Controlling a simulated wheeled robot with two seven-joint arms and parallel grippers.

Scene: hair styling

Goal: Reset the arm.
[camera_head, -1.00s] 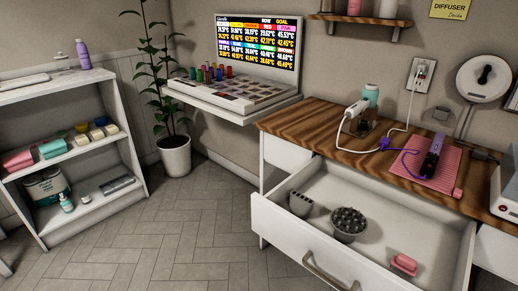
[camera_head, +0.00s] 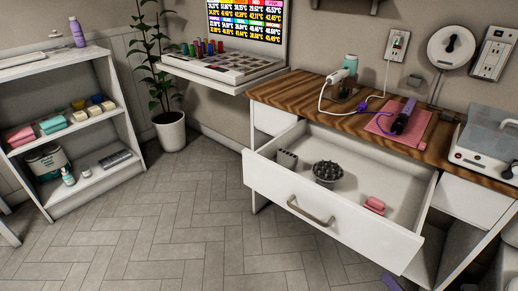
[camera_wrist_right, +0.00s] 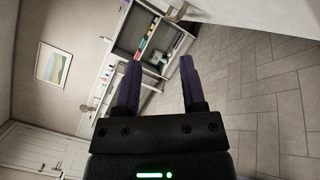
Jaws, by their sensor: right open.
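My right gripper (camera_wrist_right: 160,68) shows in the right wrist view with two purple fingers spread apart and nothing between them. In the head view only a small purple part of it (camera_head: 392,283) shows at the bottom edge, in front of and below the open drawer (camera_head: 345,222). It appears apart from the drawer, and the rest of the right arm is mostly out of frame. My left gripper is in neither current view.
The white drawer stands pulled out, with a dark spiky round item (camera_head: 327,171) and a pink item (camera_head: 374,205) inside. A wooden counter (camera_head: 290,90) holds a purple styling tool (camera_head: 404,117) on a pink mat. A white shelf (camera_head: 95,135) stands left. The tiled floor between is clear.

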